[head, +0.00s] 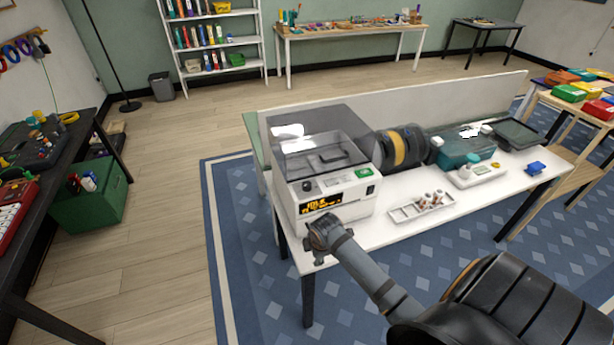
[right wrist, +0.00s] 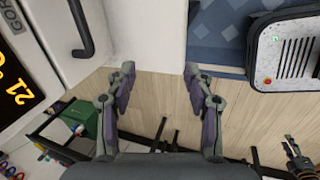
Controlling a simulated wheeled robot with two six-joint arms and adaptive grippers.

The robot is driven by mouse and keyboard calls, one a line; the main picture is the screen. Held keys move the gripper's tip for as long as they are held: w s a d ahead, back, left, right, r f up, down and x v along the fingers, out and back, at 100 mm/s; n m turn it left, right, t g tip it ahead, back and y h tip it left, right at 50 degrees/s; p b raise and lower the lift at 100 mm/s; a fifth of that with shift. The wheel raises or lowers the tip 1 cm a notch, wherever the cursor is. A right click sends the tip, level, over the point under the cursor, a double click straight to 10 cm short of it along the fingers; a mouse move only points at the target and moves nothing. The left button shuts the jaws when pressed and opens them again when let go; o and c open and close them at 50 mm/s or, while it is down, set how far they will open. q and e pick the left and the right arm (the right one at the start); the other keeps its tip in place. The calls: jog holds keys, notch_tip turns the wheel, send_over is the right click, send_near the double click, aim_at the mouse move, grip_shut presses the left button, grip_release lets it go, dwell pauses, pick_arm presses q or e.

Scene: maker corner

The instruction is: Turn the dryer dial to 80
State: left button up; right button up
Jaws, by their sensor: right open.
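The dryer (head: 325,166) is a white box with a clear, smoke-tinted lid, at the left end of the white table. Its front has an amber display (head: 322,203), too small to read surely here; in the right wrist view part of the display (right wrist: 14,84) reads about 21. A small dark round part (head: 307,186) above the display may be the dial, but I cannot tell. My right gripper (head: 319,236) is just in front of and below the display. In the right wrist view its jaws (right wrist: 157,75) are open, with nothing between them.
On the white table (head: 384,228), a dark spool with a yellow band (head: 398,148), a white tray of small parts (head: 421,206), a teal box (head: 463,149) and a scale (head: 477,174) stand right of the dryer. Floor left of the table is clear up to a green crate (head: 90,196).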

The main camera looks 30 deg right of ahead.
aim_at(307, 184)
jog(key=w+d+r+n+p, duration=0.1)
jog(key=w+d+r+n, duration=0.1)
jog(key=w+r+n, duration=0.35)
jog(key=w+d+r+n+p, duration=0.1)
jog(key=w+d+r+n, duration=0.1)
jog(key=r+n, duration=0.7)
jog(key=w+d+r+n+p, duration=0.1)
jog(key=w+d+r+n, duration=0.2)
jog(key=r, duration=0.7)
jog(key=shift+n+t, duration=0.4)
jog(key=shift+n, duration=0.25)
jog(key=x, duration=0.3)
jog(key=p+x, duration=0.1)
jog(key=x, duration=0.2)
jog(key=p+x, duration=0.1)
jog(key=x, duration=0.2)
jog(key=shift+w+a+f, duration=0.15)
jog(key=shift+w+a, duration=0.1)
jog(key=shift+a, duration=0.1)
jog(key=shift+w+f, duration=0.15)
jog(key=shift+f, duration=0.3)
grip_shut()
